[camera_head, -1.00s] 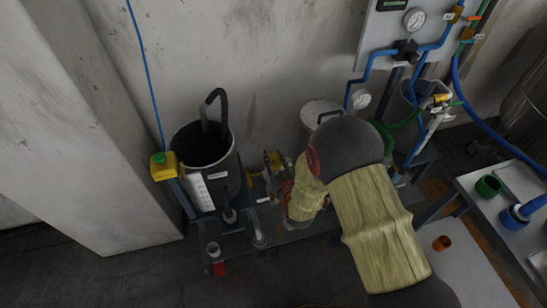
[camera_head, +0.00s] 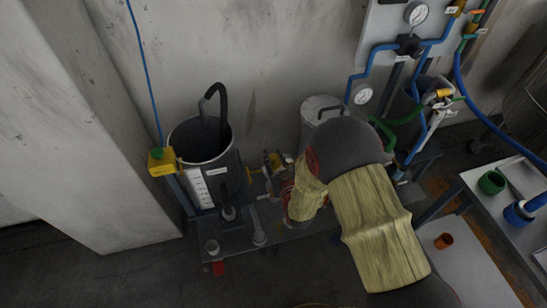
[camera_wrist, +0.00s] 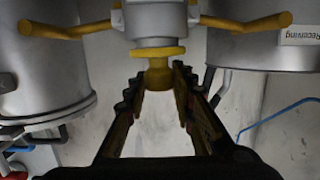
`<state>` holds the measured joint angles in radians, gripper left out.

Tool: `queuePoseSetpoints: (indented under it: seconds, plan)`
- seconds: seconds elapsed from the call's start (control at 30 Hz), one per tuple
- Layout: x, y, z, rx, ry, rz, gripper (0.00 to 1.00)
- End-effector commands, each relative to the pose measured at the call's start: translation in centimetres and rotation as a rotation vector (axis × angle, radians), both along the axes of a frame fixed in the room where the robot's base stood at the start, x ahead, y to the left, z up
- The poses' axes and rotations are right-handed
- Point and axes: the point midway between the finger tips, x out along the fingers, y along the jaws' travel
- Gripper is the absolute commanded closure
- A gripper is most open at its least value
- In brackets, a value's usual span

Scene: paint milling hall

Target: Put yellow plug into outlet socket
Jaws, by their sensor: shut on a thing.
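In the wrist view my gripper (camera_wrist: 161,74) has its two dark fingers on either side of the yellow plug (camera_wrist: 158,76), shut on its narrow stem. The plug's wide yellow flange (camera_wrist: 158,52) sits right by the grey underside of a valve-like fitting (camera_wrist: 155,22), which appears to hold the outlet socket. The plug lines up roughly with the fitting. The socket's opening is hidden, and I cannot tell whether the plug is inside it. In the head view my sleeved arm hides the fingers and plug; a yellow fitting (camera_head: 275,163) shows beside it.
Yellow handles (camera_wrist: 248,24) stick out from the fitting. Large metal vessels flank it, one on the left (camera_wrist: 45,60) and one labelled "Receiving" on the right (camera_wrist: 260,38). In the head view a dark-mouthed pot (camera_head: 236,165) and a yellow box (camera_head: 161,167) stand to the left.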

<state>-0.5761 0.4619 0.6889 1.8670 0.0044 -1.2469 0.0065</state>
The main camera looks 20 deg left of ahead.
Motion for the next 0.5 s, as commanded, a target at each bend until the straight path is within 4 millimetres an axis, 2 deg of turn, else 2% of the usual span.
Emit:
queuePoseSetpoints:
  seconds: [0.17,0.2,0.5]
  plan:
    - [0.04,0.02,0.10,0.001,-0.001,0.000,1.00]
    - [0.04,0.02,0.10,0.001,-0.001,0.000,0.73]
    - [0.01,0.01,0.07,0.001,-0.001,0.000,0.56]
